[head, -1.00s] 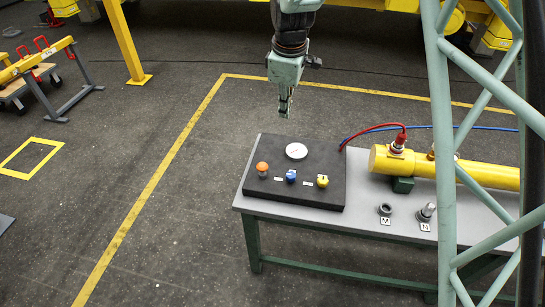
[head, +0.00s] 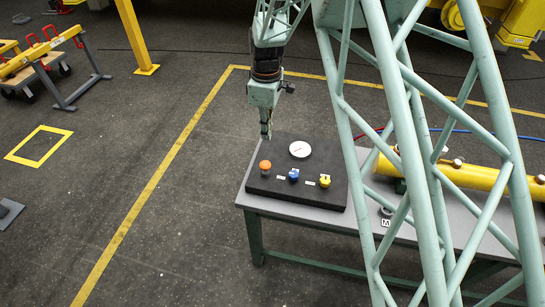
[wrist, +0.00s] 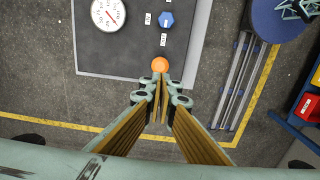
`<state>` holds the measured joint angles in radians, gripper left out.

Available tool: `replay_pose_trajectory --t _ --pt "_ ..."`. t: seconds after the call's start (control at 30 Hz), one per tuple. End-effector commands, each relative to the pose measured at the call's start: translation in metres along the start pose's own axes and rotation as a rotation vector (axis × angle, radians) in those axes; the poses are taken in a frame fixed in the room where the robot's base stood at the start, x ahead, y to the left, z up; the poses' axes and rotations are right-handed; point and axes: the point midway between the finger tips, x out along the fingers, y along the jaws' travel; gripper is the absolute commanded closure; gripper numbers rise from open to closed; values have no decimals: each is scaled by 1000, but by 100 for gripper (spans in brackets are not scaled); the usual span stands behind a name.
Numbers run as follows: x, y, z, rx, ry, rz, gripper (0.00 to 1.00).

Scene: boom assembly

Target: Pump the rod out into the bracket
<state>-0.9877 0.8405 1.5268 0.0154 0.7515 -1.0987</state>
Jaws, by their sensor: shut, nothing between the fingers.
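A black control panel (head: 282,190) lies on the grey table. It carries an orange button (head: 265,165), a blue knob (head: 293,174), a yellow knob (head: 324,181) and a white round gauge (head: 300,149). My gripper (head: 266,136) is shut and empty, pointing down above the panel's left part. In the wrist view its fingertips (wrist: 161,78) sit just below the orange button (wrist: 160,64) in the picture; contact cannot be told. A yellow cylinder (head: 478,176) lies on the table at right, partly hidden by a green lattice. I cannot make out the rod or bracket.
The green lattice (head: 410,130) crosses the right half of the head view and hides much of the table (head: 290,218). A red hose (head: 364,133) and a blue hose (head: 455,131) run behind it.

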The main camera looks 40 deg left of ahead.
Motion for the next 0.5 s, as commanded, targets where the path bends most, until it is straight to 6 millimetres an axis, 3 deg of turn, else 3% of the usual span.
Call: replay_pose_trajectory --t 0.5 --pt "4 -3 -6 -9 -2 -7 100"
